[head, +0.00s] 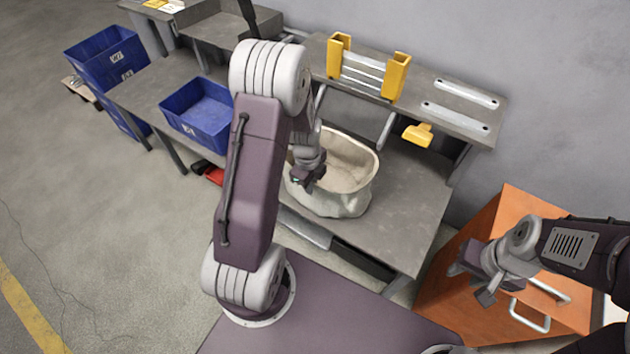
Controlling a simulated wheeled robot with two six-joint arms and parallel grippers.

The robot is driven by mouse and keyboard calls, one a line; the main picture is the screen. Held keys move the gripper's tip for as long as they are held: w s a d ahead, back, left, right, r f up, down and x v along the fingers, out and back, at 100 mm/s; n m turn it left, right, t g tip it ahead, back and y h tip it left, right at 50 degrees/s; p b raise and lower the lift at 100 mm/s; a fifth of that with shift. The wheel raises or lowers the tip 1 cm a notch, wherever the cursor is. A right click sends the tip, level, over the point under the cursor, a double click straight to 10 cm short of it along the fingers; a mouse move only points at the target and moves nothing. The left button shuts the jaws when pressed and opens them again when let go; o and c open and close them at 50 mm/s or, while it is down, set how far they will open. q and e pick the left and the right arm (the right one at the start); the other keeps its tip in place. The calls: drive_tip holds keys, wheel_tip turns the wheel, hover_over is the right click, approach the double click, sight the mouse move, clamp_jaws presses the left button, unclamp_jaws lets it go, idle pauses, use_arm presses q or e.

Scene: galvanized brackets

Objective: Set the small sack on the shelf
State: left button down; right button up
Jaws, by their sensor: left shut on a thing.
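The small sack (352,195) is off-white with an open, rolled top. It appears upright over the grey workbench near its front edge; I cannot tell whether its base touches the bench. My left gripper (308,180) is shut on the sack at its left rim, and my arm hides part of that side. The shelf (455,104) is the raised grey board along the back of the bench, behind and above the sack. My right gripper (473,283) is open and empty in front of the orange cabinet.
A yellow holder with metal bars (368,72) stands on the shelf, and two pale brackets (466,94) lie at its right. A blue bin (200,112) sits left. An orange cabinet (450,310) stands right.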

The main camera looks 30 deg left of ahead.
use_arm(q)
drive_tip(key=shift+w+d+f+b, duration=0.1)
drive_tip(key=shift+w+f+b, duration=0.1)
drive_tip(key=shift+w+f, duration=0.35)
drive_tip(key=shift+w+f+b, duration=0.15)
drive_tip(key=shift+w+f, duration=0.05)
drive_tip(key=shift+w, duration=0.55)
drive_tip(key=c, duration=1.4)
unclamp_jaws()
drive_tip(key=shift+s+f, duration=0.1)
drive_tip(key=shift+c, duration=0.2)
